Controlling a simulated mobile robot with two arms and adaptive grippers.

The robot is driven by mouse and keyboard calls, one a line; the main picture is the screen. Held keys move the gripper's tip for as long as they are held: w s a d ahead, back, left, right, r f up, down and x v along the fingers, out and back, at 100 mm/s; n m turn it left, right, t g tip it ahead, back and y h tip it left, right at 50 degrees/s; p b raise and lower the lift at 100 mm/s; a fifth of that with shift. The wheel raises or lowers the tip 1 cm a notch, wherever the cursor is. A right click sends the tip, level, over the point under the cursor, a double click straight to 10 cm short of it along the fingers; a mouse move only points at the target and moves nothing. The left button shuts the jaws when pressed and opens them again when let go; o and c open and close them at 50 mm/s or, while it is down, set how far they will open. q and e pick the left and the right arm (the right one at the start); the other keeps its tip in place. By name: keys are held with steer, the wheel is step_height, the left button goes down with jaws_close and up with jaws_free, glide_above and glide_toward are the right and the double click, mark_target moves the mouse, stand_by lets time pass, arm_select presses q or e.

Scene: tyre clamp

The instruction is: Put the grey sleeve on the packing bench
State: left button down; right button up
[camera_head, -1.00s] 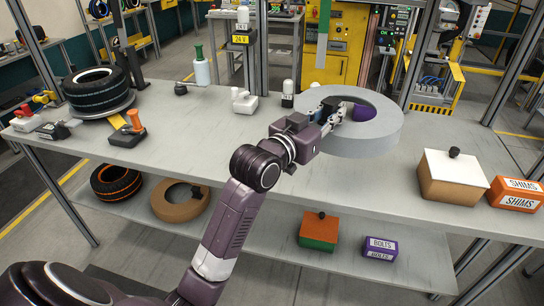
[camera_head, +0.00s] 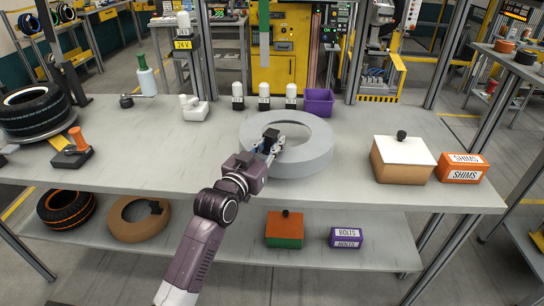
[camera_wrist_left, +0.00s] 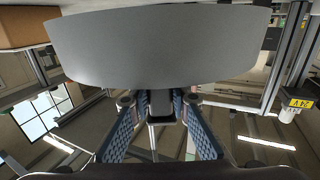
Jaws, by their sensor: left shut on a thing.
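The grey sleeve (camera_head: 308,160), a wide ring with an open middle, is over the middle of the packing bench (camera_head: 110,150) in the head view. My left gripper (camera_head: 273,146) is shut on the near left part of its wall. In the left wrist view the sleeve (camera_wrist_left: 160,50) fills the upper part, right at the fingers (camera_wrist_left: 160,103). The sleeve looks level. I cannot tell whether its underside touches the bench top. My right gripper is not in view.
Behind the sleeve stand several white-topped bottles (camera_head: 264,97) and a purple bin (camera_head: 318,102). The bench top left of the sleeve is mostly clear.

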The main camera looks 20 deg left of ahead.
arm_select(q)
steer(key=shift+f, duration=2.35)
steer(key=shift+f, duration=0.1)
steer(key=c, duration=1.8)
jaws_free()
steer(key=s+a+b, duration=0.1)
steer(key=s, duration=1.1)
steer(key=shift+a, duration=0.15)
